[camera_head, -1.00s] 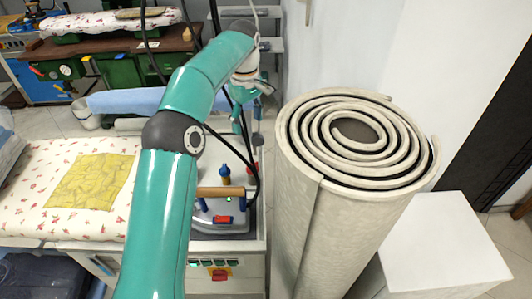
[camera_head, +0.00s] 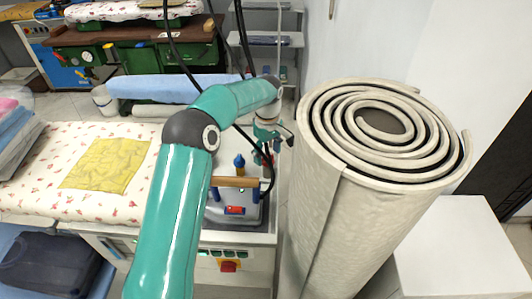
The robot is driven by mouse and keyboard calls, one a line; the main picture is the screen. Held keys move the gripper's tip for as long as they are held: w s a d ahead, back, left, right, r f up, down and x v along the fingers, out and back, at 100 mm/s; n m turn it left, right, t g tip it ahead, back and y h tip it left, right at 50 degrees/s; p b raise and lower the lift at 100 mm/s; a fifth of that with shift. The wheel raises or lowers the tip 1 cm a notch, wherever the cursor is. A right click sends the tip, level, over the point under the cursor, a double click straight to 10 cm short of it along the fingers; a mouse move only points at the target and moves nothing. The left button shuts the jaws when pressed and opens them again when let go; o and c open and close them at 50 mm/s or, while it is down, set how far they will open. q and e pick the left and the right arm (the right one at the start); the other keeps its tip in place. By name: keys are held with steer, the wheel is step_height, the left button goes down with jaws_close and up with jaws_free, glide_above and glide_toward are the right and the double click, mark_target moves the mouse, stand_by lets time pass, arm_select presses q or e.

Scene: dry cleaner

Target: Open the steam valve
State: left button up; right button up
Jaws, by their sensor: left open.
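My left gripper (camera_head: 276,143) is open, at the end of my teal arm, above the back right part of the ironing station. It hangs near a small fitting with a red part (camera_head: 259,159), partly hidden by the gripper and a dark hose. I cannot tell for certain whether this fitting is the steam valve. In front stands an iron with a wooden handle (camera_head: 235,182) and a red switch (camera_head: 235,210). A blue knob (camera_head: 239,160) on an orange base stands just behind the handle. My right gripper is not in view.
A large rolled carpet (camera_head: 335,215) stands upright close to the right of the gripper. The floral ironing board (camera_head: 40,185) with a yellow cloth (camera_head: 108,163) lies to the left. A red rotary switch (camera_head: 228,267) is on the front panel. A white block (camera_head: 460,245) stands at right.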

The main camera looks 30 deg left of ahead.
arm_select(q)
steer(key=shift+f, duration=0.3)
